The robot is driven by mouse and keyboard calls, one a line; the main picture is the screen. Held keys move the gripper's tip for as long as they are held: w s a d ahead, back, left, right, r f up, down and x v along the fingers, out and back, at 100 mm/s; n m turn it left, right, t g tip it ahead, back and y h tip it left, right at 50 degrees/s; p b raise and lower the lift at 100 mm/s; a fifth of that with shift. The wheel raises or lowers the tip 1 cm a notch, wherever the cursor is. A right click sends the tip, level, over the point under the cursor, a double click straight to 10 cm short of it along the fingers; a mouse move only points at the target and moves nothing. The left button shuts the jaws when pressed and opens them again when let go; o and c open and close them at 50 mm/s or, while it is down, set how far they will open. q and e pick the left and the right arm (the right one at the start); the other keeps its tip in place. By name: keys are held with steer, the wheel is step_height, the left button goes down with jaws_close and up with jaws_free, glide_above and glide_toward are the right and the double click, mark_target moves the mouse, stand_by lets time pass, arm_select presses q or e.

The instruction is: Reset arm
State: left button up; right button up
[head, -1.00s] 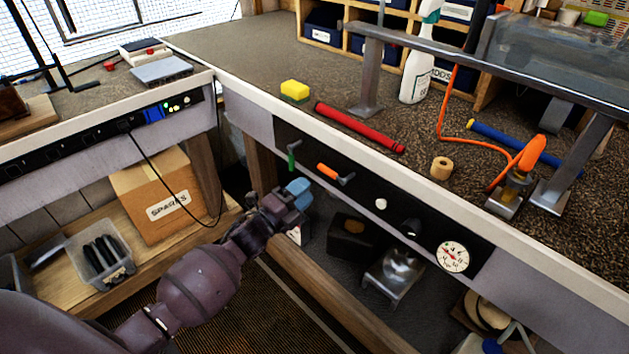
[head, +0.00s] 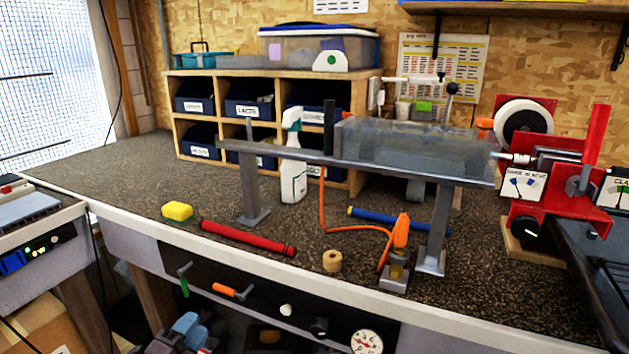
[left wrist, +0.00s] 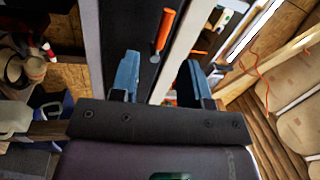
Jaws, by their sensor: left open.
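My left gripper (head: 190,329) shows at the bottom edge of the head view, low in front of the bench's black front panel (head: 262,308). Its blue fingers are spread apart. In the left wrist view my left gripper (left wrist: 158,80) is open with nothing between the fingers. An orange handle (left wrist: 165,30) shows beyond the gap, apart from the fingers. Most of my left arm is below the head view. My right gripper is in neither view.
The bench top holds a yellow sponge (head: 177,211), a red grip (head: 248,238), a tape roll (head: 332,261), a blue grip (head: 385,217) and a spray bottle (head: 293,170). The panel carries a green handle (head: 184,284), an orange handle (head: 224,290) and a gauge (head: 366,343).

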arm_select(q)
steer(key=s+d+f+n+g+y+p, duration=0.1)
steer(key=s+f+n+g+y, duration=0.2)
steer(key=s+n, duration=0.6)
steer(key=s+d+f+n+g+y+p, duration=0.1)
steer(key=s+f+n, duration=0.5)
steer(key=s, duration=1.5)
steer(key=n+g+y+p, duration=0.1)
steer(key=n+g+y, duration=0.1)
steer(key=n+g, duration=0.1)
steer(key=shift+n+g, duration=0.4)
steer(key=shift+n, duration=0.2)
steer(key=shift+a+f, duration=0.1)
